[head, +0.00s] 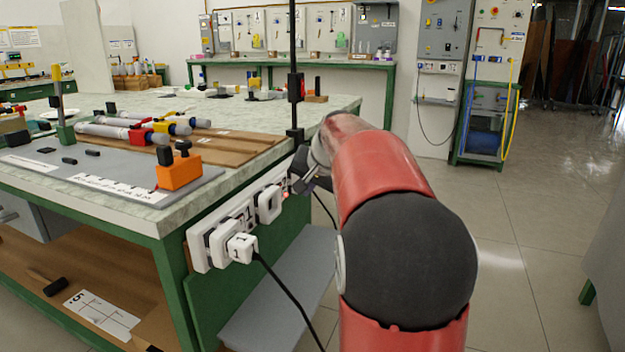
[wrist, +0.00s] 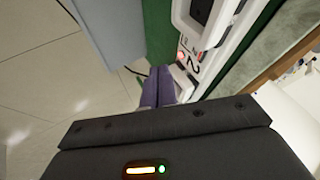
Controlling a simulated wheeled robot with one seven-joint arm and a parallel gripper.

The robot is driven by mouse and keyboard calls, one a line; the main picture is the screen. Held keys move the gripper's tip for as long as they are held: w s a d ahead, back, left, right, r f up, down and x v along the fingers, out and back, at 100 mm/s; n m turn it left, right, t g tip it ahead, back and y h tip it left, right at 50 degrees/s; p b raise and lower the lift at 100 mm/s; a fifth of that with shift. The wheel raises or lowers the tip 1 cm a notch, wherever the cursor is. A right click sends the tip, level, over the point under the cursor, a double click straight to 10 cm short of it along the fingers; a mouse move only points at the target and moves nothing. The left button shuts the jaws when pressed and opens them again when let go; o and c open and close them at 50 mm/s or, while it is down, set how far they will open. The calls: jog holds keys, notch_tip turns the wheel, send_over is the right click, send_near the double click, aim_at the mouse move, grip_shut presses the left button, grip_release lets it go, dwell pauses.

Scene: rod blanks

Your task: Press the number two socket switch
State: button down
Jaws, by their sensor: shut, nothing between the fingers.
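A white socket strip (head: 217,232) runs along the near table's right side. In the wrist view the strip shows a printed 2 (wrist: 192,65), a square frame (wrist: 205,15) and a red light (wrist: 181,55). My gripper (head: 298,184) is shut and empty at the strip's far end. Its fingers (wrist: 158,72) are close beside the strip; contact cannot be told. The number two switch is not clearly distinguishable.
The worktable (head: 330,108) carries an orange block (head: 179,170), a wooden board (head: 220,146) and grey rods. A black post (head: 295,105) stands at its edge near my gripper. A grey lower shelf (head: 275,290) juts out below the strip. The floor to the right is open.

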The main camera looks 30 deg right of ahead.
jog(key=w, duration=0.1)
jog(key=w+a, duration=0.1)
jog(key=w, duration=0.1)
jog(key=w+a+f, duration=0.1)
jog(key=shift+w+a, duration=0.2)
jog(key=shift+w+a+r+p, duration=0.1)
jog(key=shift+w+a+p, duration=0.15)
jog(key=shift+p, duration=0.25)
jog(key=shift+r, duration=0.1)
